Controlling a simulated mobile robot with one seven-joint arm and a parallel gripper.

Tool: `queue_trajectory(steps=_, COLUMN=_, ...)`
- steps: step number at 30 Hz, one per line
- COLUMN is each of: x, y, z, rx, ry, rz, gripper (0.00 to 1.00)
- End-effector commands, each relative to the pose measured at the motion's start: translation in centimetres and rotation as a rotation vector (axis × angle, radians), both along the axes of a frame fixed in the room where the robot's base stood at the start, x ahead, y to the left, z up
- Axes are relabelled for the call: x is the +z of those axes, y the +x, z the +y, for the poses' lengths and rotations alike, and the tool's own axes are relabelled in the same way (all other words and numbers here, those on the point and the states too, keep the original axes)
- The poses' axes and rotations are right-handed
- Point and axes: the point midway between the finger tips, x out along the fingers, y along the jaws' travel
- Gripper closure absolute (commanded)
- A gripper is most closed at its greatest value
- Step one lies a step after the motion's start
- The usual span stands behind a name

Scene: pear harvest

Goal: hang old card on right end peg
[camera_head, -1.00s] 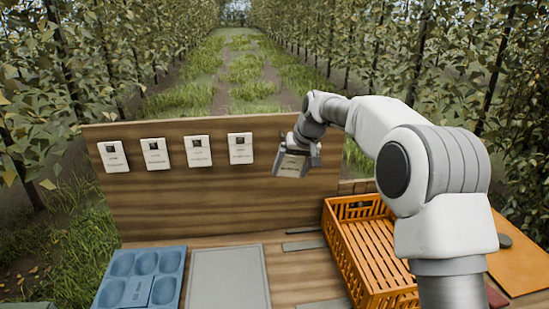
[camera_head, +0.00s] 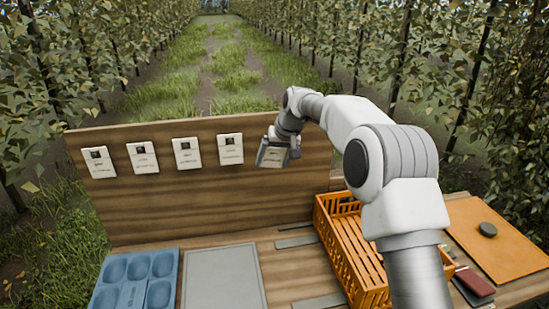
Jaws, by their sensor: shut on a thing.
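My gripper (camera_head: 275,145) is shut on a card (camera_head: 271,157) with a darker, greyish face, held at the upper right of the upright wooden board (camera_head: 200,205). The card hangs a little tilted, to the right of a row of several white cards on the board. The nearest of these is the rightmost white card (camera_head: 230,149). The peg behind the held card is hidden by the card and gripper. I cannot tell whether the card touches the board or a peg.
An orange crate (camera_head: 326,217) stands at the right, under my arm. A blue moulded tray (camera_head: 165,256) and a grey mat (camera_head: 222,280) lie on the table at the front. An orange board (camera_head: 500,240) with a dark round object (camera_head: 488,229) lies far right.

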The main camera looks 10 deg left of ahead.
Motion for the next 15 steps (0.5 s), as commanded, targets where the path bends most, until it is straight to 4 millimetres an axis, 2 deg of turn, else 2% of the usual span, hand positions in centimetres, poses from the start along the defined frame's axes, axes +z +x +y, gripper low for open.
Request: queue_trajectory(steps=15, x=0.0, y=2.2, z=1.0, rx=0.000, ry=0.000, rz=0.001, gripper=0.73)
